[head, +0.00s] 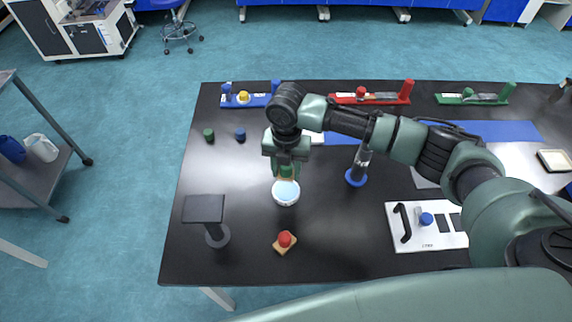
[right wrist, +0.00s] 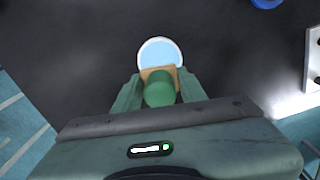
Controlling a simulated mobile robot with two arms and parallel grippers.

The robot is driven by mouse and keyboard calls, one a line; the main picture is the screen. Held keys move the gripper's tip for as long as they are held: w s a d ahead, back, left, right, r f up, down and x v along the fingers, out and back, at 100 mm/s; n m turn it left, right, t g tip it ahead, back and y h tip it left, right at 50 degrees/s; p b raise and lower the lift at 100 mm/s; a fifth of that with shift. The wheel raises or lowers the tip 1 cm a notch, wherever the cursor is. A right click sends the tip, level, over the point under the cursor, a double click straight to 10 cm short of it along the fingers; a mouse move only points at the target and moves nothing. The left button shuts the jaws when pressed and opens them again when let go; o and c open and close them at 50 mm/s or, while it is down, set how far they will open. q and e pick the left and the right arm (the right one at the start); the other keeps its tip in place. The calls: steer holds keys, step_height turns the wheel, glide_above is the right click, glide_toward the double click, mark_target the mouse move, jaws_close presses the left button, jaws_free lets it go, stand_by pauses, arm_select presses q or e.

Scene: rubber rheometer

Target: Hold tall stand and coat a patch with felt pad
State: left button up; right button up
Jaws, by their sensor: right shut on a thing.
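My right gripper (head: 287,170) is shut on the green knob of a felt pad (right wrist: 160,98). The pad's tan base (right wrist: 150,72) points toward a white dish (head: 286,199) of pale blue liquid, also in the right wrist view (right wrist: 160,42). The pad overlaps the dish's near edge there; I cannot tell whether it touches the liquid. A black stand (head: 204,208) with a flat square top and round foot stands upright at the table's left front. A second felt pad with a red knob (head: 285,239) lies near the front edge. My left gripper is not in view.
Blue, red (head: 372,99) and green (head: 474,99) racks line the table's back. A cylinder with a blue foot (head: 356,177) stands right of the dish. A white panel with a black handle (head: 425,228) lies at the right front. The table between stand and dish is clear.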

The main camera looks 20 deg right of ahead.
mark_target(286, 190)
steer(key=shift+f+n, duration=0.25)
steer(key=shift+n, duration=0.05)
step_height(286, 190, down, 6)
steer(key=b, duration=0.6)
steer(key=shift+r+b, duration=0.15)
steer(key=shift+b, duration=0.2)
steer(key=shift+f, duration=0.5)
stand_by(0.5)
steer(key=shift+f, duration=0.1)
stand_by(1.8)
step_height(286, 190, up, 7)
steer(key=p, duration=0.7)
steer(key=shift+p, duration=0.4)
stand_by(0.4)
